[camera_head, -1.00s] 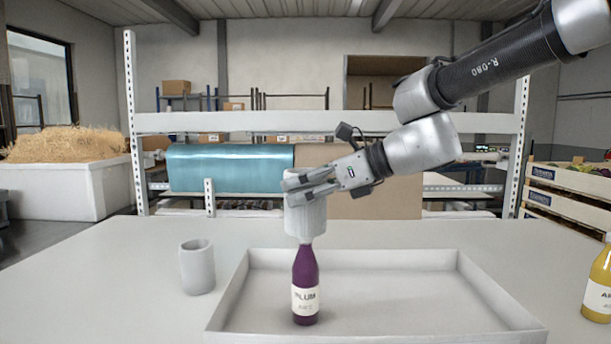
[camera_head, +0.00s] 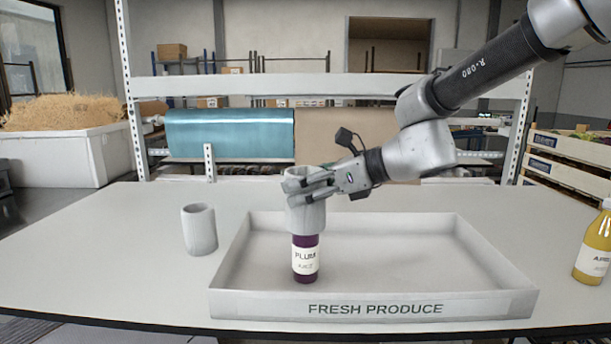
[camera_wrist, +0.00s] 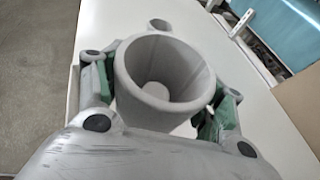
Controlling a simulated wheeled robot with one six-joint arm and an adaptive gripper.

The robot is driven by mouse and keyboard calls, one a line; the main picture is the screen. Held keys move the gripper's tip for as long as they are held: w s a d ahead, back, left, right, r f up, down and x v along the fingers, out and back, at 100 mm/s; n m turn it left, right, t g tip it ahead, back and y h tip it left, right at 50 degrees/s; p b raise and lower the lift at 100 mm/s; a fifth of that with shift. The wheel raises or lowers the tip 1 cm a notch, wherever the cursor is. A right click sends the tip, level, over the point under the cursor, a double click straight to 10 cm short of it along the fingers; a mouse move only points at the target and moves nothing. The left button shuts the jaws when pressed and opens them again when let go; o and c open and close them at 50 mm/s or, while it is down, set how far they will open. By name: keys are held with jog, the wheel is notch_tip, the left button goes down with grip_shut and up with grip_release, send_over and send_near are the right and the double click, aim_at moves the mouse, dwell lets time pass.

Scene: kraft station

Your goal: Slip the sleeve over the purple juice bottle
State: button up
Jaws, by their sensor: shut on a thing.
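The purple juice bottle (camera_head: 306,262), labelled PLUM, stands upright in the left front part of the white tray. My gripper (camera_head: 302,187) is shut on a light grey sleeve (camera_head: 308,216), an upright hollow cylinder. In the head view the sleeve hides the upper part of the bottle, and the purple body and label show below it. In the wrist view the sleeve (camera_wrist: 165,72) sits between the green finger pads, and a round grey shape, probably the bottle's cap, shows down inside it.
The tray (camera_head: 375,309) reads FRESH PRODUCE on its front wall, and its right part is empty. A second grey sleeve (camera_head: 199,229) stands on the table left of it. A yellow bottle (camera_head: 595,248) stands at the right. A shelf rack (camera_head: 320,86) stands behind the table.

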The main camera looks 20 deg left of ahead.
jog(key=shift+f, duration=4.85)
jog(key=o, duration=0.7)
jog(key=shift+o, duration=0.2)
jog(key=shift+d, duration=0.1)
jog(key=v, duration=1.1)
jog(key=shift+d+r, duration=0.2)
jog(key=shift+d, duration=0.15)
